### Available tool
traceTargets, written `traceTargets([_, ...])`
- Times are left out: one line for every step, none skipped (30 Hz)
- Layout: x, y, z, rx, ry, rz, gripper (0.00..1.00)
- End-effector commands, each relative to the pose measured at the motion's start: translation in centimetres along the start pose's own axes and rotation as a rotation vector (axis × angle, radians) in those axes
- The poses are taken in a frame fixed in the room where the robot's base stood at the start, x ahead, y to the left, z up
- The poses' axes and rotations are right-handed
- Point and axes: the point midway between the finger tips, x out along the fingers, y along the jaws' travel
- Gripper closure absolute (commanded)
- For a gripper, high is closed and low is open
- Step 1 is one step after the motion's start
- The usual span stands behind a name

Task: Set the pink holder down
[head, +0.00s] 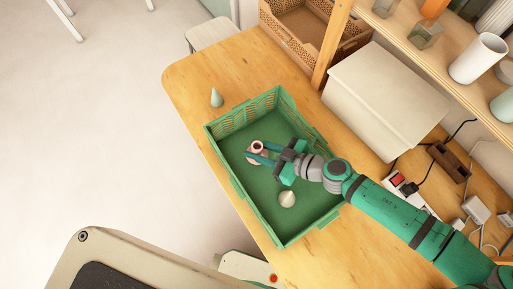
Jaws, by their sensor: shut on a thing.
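The pink holder (257,146) is a small pale pink piece with a dark round opening on top. It shows at the tips of my gripper (258,153), which is shut on it. Both are over the inside of a green crate (226,180), towards its upper left part. I cannot tell whether the holder touches the crate floor. The fingers and wrist hide part of the holder.
A cream cone-shaped thing (287,199) stands in the crate below my wrist. A pale green cone-shaped thing (216,97) stands on the wooden table (192,82) outside the crate. A beige box (380,92), a power strip (398,182) and shelves (445,72) are at the right.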

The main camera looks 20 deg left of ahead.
Motion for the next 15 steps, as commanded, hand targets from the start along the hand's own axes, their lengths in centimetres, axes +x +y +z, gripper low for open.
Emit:
traceTargets([0.02,0.01,0.11,0.001,0.0,0.001,1.0])
traceTargets([0.04,0.01,0.19,0.002,0.0,0.001,1.0])
traceTargets([0.07,0.02,0.28,0.002,0.001,0.001,1.0])
traceTargets([0.1,0.02,0.35,0.001,0.001,0.001,1.0])
traceTargets([0.12,0.03,0.42,0.001,0.001,0.001,1.0])
traceTargets([0.15,0.03,0.51,0.001,0.001,0.002,1.0])
traceTargets([0.16,0.04,0.59,0.002,0.001,0.002,1.0])
traceTargets([0.17,0.05,0.67,0.002,0.001,0.003,1.0])
traceTargets([0.19,0.07,0.78,0.002,0.001,0.003,1.0])
traceTargets([0.2,0.09,0.86,0.002,0.0,0.004,1.0])
traceTargets([0.23,0.09,0.93,0.002,0.0,0.004,1.0])
traceTargets([0.29,0.08,1.02,0.002,0.0,0.003,1.0])
traceTargets([0.34,0.06,1.06,0.001,0.0,0.002,1.0])
traceTargets([0.4,0.04,1.07,0.0,0.0,0.001,1.0])
traceTargets([0.47,0.0,1.03,-0.001,0.0,-0.001,1.0])
